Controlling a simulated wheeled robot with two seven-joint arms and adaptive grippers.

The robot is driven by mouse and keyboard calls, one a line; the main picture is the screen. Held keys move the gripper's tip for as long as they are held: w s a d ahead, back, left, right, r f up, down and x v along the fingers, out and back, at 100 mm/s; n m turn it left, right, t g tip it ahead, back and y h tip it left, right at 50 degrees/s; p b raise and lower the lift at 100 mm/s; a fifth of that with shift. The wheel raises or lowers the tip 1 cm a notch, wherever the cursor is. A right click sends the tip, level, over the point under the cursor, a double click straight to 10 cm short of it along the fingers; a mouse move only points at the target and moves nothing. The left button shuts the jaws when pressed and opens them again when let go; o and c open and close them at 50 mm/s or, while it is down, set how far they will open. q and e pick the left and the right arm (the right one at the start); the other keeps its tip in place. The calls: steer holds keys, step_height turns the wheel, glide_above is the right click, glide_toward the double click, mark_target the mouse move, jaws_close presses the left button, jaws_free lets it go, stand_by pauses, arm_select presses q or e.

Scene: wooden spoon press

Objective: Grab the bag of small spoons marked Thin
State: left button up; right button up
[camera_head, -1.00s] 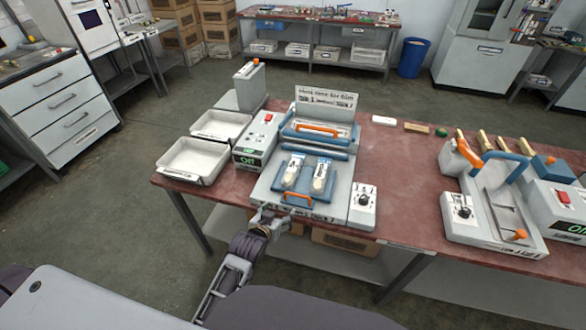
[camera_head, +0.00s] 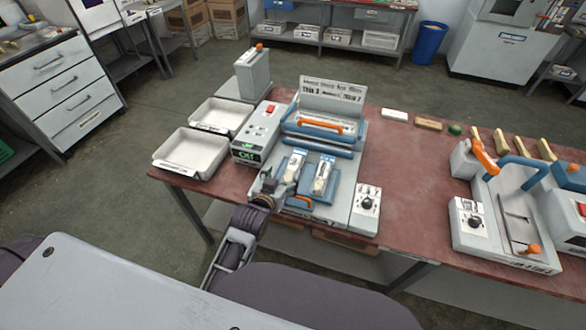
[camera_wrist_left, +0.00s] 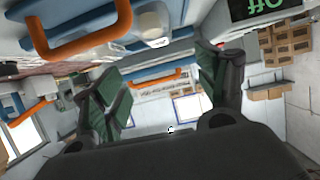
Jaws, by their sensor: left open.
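Two clear bags with pale contents lie on the blue tray of the press (camera_head: 340,200): a left bag (camera_head: 293,168) and a right bag (camera_head: 322,176). Their labels are too small to read, so I cannot tell which is marked Thin. My left gripper (camera_head: 272,184) is at the front left of the press, close beside the left bag. It is open with nothing between its fingers; the left wrist view shows its two dark green pads apart (camera_wrist_left: 165,88). Whether it touches the bag is unclear. My right gripper is out of view.
A control box (camera_head: 257,135) with a green display stands left of the press. White trays (camera_head: 192,153) lie farther left. A second machine (camera_head: 510,215) stands at the right.

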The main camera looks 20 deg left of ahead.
arm_select(q)
glide_toward(295, 161)
steer(key=shift+x, duration=1.8)
steer(key=shift+w+r, duration=0.1)
steer(key=shift+w, duration=0.05)
steer(key=shift+w, duration=0.1)
steer(key=shift+f+p+x, duration=0.2)
steer(key=shift+p+x, duration=0.3)
steer(key=shift+x, duration=2.05)
steer(key=c, duration=1)
